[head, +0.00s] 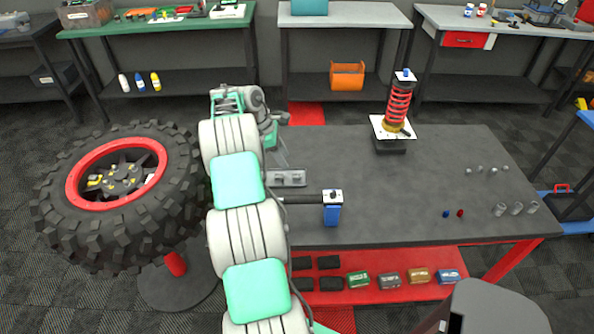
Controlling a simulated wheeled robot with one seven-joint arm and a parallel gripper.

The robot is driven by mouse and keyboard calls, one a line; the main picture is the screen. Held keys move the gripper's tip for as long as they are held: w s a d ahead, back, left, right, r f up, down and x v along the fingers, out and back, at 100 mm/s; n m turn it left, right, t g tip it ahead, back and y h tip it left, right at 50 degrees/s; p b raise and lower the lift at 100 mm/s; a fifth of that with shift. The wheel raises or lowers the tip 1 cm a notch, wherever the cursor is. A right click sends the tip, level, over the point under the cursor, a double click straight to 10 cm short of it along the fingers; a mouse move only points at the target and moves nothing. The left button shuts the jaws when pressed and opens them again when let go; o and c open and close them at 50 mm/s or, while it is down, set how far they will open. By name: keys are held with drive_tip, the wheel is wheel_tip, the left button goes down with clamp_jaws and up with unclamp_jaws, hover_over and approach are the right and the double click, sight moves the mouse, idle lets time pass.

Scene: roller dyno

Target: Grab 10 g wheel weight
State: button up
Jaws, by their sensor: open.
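My arm reaches up through the middle of the view and bends over near the table's left edge. My gripper (281,156) hangs beyond my wrist, partly hidden by my arm. It is open, and I see nothing held in it. Just below it a small grey metal tray or block (288,178) lies on the dark table (350,165), with small pale pieces on it. The gripper appears above it; I cannot tell whether they touch. No weight marking is readable, so I cannot tell which piece is the 10 g wheel weight.
A knobby tire with a red rim (82,178) stands left of my arm. A red coil-spring shock (398,103) stands at the table's back. A blue-handled tool (332,214) is near the front. Small metal cylinders (515,208) sit at right. The table's middle is clear.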

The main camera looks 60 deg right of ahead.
sight(296, 175)
drive_tip(key=x, duration=0.8)
drive_tip(key=shift+s+d, duration=0.25)
clamp_jaws()
